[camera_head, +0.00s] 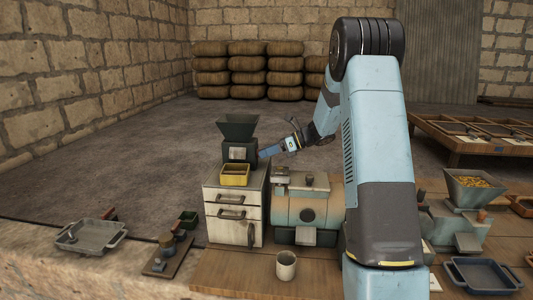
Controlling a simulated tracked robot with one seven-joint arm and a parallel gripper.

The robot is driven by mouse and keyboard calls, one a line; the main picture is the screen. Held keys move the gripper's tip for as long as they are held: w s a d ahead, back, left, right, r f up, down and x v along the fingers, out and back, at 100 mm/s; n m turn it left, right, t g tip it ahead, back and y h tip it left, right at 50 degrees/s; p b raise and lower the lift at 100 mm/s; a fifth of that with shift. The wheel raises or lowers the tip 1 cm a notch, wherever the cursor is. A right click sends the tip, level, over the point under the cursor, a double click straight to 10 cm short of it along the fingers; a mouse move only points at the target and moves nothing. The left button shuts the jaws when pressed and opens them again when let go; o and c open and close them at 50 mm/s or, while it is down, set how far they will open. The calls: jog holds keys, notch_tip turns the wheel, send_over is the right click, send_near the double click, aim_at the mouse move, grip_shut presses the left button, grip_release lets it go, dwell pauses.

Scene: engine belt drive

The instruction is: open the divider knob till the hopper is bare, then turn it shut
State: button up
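A dark green, funnel-shaped hopper (238,128) sits on a dark machine body (239,153) on top of the white drawer cabinet (233,200). The inside of this hopper cannot be seen from here. A yellow bin (234,180) stands at the front of the machine; its contents are too small to make out. My gripper (262,154) reaches in from the right, its tip at or close to the machine's right side. No knob can be made out there, and the finger opening is too small to tell.
A cup (286,266) stands in front. A grey tray (90,236) lies left.

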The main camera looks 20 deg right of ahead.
grip_shut()
jog(key=shift+r+n, duration=0.1)
jog(key=shift+n, duration=0.2)
jog(key=shift+s+a+f+n+t+h, duration=0.15)
jog(key=shift+n+t+h, duration=0.1)
jog(key=shift+n+t, duration=1.4)
jog(key=shift+s+d+f+n+t+h, duration=0.15)
jog(key=shift+n+t, duration=0.8)
jog(key=shift+n, duration=1.25)
jog(key=shift+s+a+f+n+t+h, duration=0.1)
jog(key=shift+s+n+t+h, duration=0.15)
jog(key=shift+n+t, duration=1.4)
jog(key=shift+n, duration=0.5)
jog(key=shift+o, duration=1.2)
grip_release()
jog(key=shift+a+g, duration=0.1)
jog(key=shift+g, duration=0.15)
